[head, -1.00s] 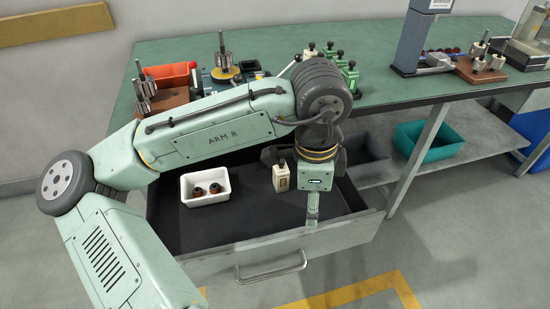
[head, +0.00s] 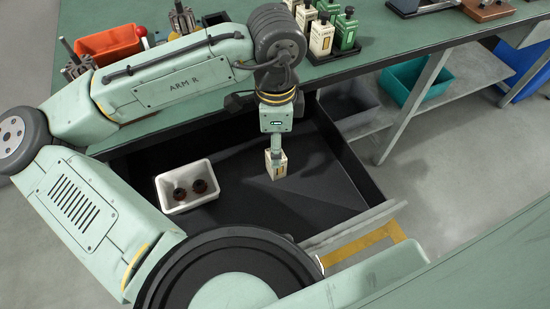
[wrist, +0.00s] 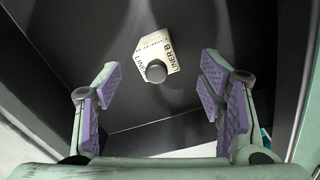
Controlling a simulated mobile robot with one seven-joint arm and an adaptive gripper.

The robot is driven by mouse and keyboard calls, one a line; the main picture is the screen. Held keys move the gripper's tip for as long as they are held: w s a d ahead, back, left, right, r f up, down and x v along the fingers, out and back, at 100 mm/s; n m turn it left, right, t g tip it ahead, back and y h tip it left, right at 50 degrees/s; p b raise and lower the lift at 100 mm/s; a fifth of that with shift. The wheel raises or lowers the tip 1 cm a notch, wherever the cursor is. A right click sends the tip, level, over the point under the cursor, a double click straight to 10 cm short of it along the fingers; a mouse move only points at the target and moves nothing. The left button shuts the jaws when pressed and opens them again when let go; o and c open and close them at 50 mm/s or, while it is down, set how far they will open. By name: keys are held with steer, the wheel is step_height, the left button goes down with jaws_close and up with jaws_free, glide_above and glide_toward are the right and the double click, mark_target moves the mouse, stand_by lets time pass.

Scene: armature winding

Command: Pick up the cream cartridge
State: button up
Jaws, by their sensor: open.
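A cream cartridge (head: 276,168) with a dark knob stands in the open drawer, to the right of a white bin. In the wrist view the cream cartridge (wrist: 153,45) shows from above, its round knob facing the camera and dark lettering on its label. My gripper (head: 275,149) is above the cartridge and appears in line with it in the head view. In the wrist view my gripper (wrist: 160,83) is open, with purple-padded fingers wide apart and nothing between them. The cartridge lies beyond the fingertips, roughly centred between them.
The white bin (head: 187,187) holds two dark brown round parts. The drawer floor (head: 315,195) is clear right of the cartridge. The green bench (head: 405,35) overhangs the drawer's back; more cream cartridges (head: 321,39) and green ones (head: 346,30) stand on it.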

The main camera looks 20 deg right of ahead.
steer(key=shift+s+f, duration=0.2)
steer(key=shift+f, duration=2.75)
steer(key=shift+c, duration=0.6)
steer(key=c, duration=1.1)
